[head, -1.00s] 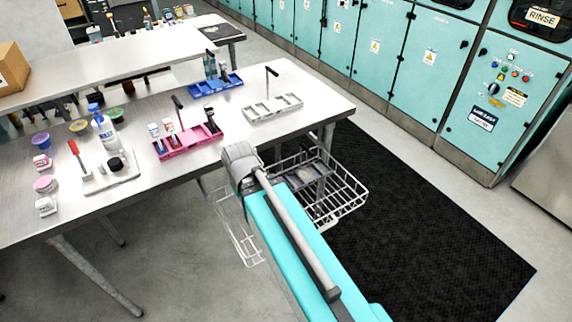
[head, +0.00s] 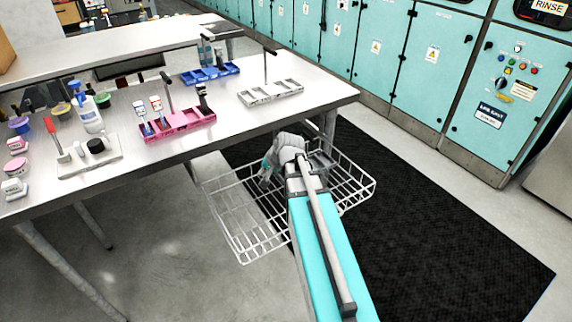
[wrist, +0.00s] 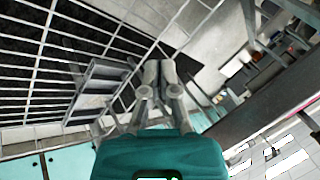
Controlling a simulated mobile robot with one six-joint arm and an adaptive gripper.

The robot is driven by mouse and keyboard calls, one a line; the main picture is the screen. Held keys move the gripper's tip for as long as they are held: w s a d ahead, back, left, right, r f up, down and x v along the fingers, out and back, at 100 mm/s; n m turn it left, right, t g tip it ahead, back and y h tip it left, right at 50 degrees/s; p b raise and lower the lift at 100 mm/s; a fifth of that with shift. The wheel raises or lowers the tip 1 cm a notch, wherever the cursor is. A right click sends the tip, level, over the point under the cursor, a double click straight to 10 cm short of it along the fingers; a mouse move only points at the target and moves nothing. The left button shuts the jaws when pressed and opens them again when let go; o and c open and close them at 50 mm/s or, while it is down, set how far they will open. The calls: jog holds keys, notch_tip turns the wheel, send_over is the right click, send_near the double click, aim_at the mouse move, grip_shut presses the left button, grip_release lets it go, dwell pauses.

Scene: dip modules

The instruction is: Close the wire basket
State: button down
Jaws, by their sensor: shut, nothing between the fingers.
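The wire basket (head: 240,243) juts out from under the front edge of the workbench in the head view. My arm crosses over it and hides its middle. Its right side (head: 362,192) shows beyond my arm, over the black mat. My gripper (head: 267,174) is near the basket's back part, just below the bench top. In the wrist view my gripper (wrist: 158,70) is shut and empty, its fingers together. I cannot tell whether my fingers touch the basket.
Teal cabinets (head: 430,60) line the back. The black mat (head: 430,230) is clear at the right.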

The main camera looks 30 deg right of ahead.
jog(key=w+d+f+m+t+b, duration=0.2)
jog(key=d+m+b, duration=0.1)
jog(key=d, duration=0.3)
jog(key=w+d+f+m+t+h+b, duration=0.1)
jog(key=w+d+f+m+t+b, duration=0.1)
jog(key=d+b, duration=0.3)
jog(key=w+d+f+m+t+h+b, duration=0.1)
jog(key=d+f+m+t+b, duration=0.1)
jog(key=d, duration=0.6)
jog(key=shift+w+d+f+m+b, duration=0.4)
jog(key=shift+f+m+b, duration=0.55)
jog(key=shift+b, duration=0.3)
jog(key=shift+w, duration=0.1)
jog(key=b+x, duration=0.5)
jog(key=x, duration=0.5)
jog(key=shift+f, duration=0.1)
jog(key=shift+w+a, duration=0.1)
jog(key=shift+w, duration=0.95)
jog(key=shift+w+a, duration=0.15)
jog(key=shift+w, duration=0.7)
